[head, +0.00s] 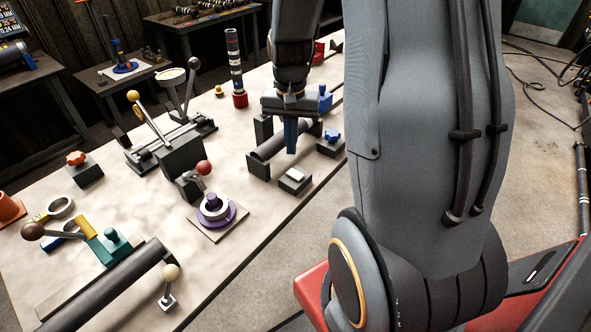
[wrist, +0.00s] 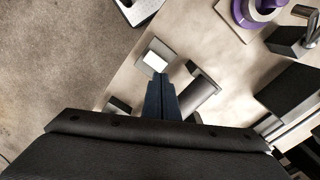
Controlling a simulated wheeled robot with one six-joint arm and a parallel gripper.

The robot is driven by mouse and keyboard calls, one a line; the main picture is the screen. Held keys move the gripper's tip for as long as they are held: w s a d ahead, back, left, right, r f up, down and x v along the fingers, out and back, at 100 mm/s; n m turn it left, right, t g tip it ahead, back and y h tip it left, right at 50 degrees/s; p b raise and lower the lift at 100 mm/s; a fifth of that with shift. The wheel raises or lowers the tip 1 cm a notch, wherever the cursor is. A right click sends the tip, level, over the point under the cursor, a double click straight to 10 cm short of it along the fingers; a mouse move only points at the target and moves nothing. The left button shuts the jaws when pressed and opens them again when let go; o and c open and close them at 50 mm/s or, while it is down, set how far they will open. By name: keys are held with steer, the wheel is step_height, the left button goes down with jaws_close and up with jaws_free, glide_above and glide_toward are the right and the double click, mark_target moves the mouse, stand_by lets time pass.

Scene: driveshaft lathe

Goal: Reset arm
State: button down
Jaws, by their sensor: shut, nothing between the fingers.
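My gripper (head: 291,137) is shut and empty, its blue fingers pointing down over the workbench (head: 255,225). In the wrist view the closed fingers (wrist: 161,95) show at the centre. In the head view they overlap a dark grey shaft (head: 268,146) lying on dark blocks. I cannot tell the exact gap between the fingertips and the shaft. A small block with a white top (head: 295,178) sits just in front of the fingers; it also shows in the wrist view (wrist: 155,60). My arm hides part of the bench's right side.
A purple ringed part (head: 216,210) on a square plate, a red-knobbed lever (head: 204,168) and a large dark shaft (head: 115,283) stand to the left. An upright banded shaft (head: 234,65) stands behind. Open floor (head: 540,120) lies to the right.

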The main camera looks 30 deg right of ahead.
stand_by(0.4)
steer(key=s+a+f+n+t+b, duration=0.1)
steer(key=s+a+n+b, duration=0.4)
steer(key=a, duration=0.8)
steer(key=s+n, duration=0.2)
steer(key=n, duration=0.1)
steer(key=shift+s, duration=0.25)
